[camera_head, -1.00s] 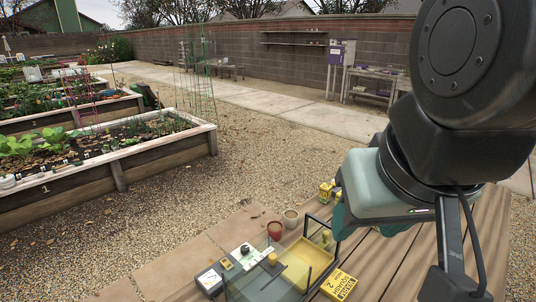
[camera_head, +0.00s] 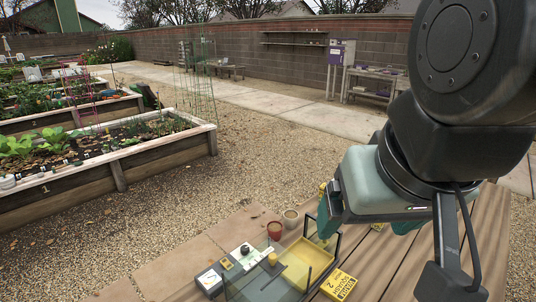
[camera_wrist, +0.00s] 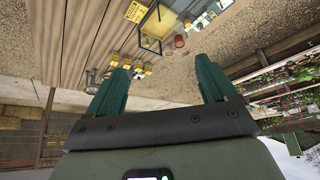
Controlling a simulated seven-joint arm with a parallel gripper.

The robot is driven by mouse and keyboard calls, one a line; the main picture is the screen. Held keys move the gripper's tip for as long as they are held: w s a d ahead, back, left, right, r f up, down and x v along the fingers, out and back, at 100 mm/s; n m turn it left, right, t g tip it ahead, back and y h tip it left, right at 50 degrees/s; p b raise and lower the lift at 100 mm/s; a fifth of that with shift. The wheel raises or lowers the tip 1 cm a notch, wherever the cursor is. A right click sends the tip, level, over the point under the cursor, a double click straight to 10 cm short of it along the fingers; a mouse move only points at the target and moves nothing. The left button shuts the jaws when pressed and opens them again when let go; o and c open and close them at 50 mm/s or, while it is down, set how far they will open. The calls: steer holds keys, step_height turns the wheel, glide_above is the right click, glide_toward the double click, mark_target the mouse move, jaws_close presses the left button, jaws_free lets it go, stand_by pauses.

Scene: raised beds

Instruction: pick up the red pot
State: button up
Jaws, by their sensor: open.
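The small red pot (camera_head: 274,230) stands upright on the wooden table, beside a beige pot (camera_head: 291,218) and behind the yellow tray. The red pot also shows small near the top of the wrist view (camera_wrist: 180,41). My gripper (camera_head: 364,225) is to the right of the pots in the head view, apart from them. Its teal fingers are spread with nothing between them, as the wrist view also shows (camera_wrist: 162,72).
A clear-walled case with a yellow tray (camera_head: 306,258) stands just in front of the pots. A yellow seed box (camera_head: 338,285) lies to its right and a meter (camera_head: 210,281) to its left. Several small yellow items (camera_wrist: 138,68) stand near my gripper. Raised beds are farther off.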

steer(key=w+a+m+g+y, duration=0.1)
steer(key=w+a+m+y, duration=0.15)
steer(key=w+m, duration=0.9)
steer(key=m+g+h, duration=0.1)
steer(key=m+g, duration=0.1)
steer(key=m, duration=1.8)
glide_above(275, 226)
steer(key=s, duration=0.3)
steer(key=f, duration=3.6)
steer(key=shift+w+d+f, duration=0.15)
steer(key=shift+w+f, duration=0.05)
steer(key=shift+w, duration=0.05)
steer(key=shift+x, duration=2.9)
steer(key=shift+d, duration=0.2)
